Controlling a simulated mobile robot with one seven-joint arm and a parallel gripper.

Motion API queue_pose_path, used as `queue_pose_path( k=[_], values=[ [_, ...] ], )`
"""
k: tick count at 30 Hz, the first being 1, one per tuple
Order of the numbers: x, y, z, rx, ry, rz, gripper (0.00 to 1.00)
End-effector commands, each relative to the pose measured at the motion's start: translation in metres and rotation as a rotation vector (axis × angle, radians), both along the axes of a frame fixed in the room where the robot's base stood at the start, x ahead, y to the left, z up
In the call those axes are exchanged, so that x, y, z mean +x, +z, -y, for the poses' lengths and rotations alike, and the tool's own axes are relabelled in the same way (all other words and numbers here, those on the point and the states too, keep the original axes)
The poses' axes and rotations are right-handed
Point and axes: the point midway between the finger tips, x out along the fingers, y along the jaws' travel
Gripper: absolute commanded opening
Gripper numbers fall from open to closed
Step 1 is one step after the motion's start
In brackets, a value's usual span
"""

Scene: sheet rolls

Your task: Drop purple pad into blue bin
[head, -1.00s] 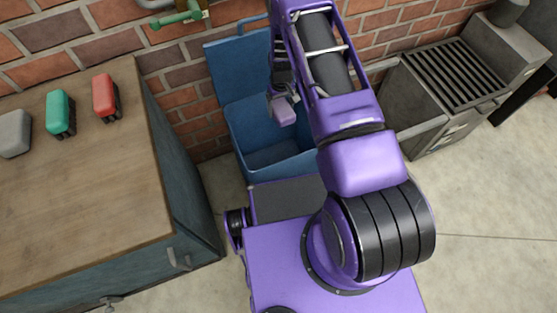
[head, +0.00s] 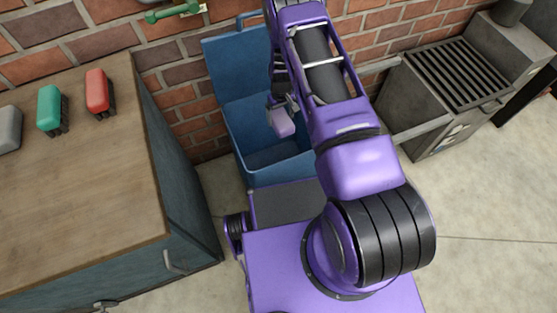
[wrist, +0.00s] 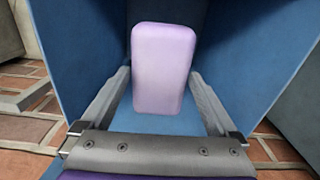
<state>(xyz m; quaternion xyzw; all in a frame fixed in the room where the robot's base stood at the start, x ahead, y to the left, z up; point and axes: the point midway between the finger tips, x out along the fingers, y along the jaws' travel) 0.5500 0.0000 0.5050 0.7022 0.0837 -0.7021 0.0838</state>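The purple pad (head: 281,122) is a pale, rounded block. In the wrist view the pad (wrist: 163,70) sits between the two grey fingers of my gripper (wrist: 161,72), whose tips meet its sides. In the head view my gripper (head: 289,103) is partly hidden by my arm. The blue bin (head: 238,140) stands by the brick wall with its lid (head: 233,65) raised. The pad hangs over the bin's opening, and blue bin walls (wrist: 75,60) surround it in the wrist view.
A wooden-topped cabinet (head: 90,190) at the left holds a red pad (head: 97,92), a green pad (head: 48,108) and a grey one (head: 8,128). A grey grill-like unit (head: 430,110) stands at the right. Concrete floor is clear at the lower right.

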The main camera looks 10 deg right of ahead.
Motion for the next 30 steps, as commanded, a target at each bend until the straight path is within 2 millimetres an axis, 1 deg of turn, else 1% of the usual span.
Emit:
queue_pose_path(
  k=[7,11,14,24,30],
  values=[
    [0.000,0.001,0.000,0.000,0.000,0.000,1.00],
    [0.001,0.010,0.000,0.000,0.000,0.001,1.00],
    [0.001,0.026,0.000,0.000,-0.001,0.002,1.00],
    [0.001,0.110,0.000,0.001,0.000,0.004,1.00],
    [0.000,0.150,0.000,0.000,-0.001,0.002,1.00]
  ],
)
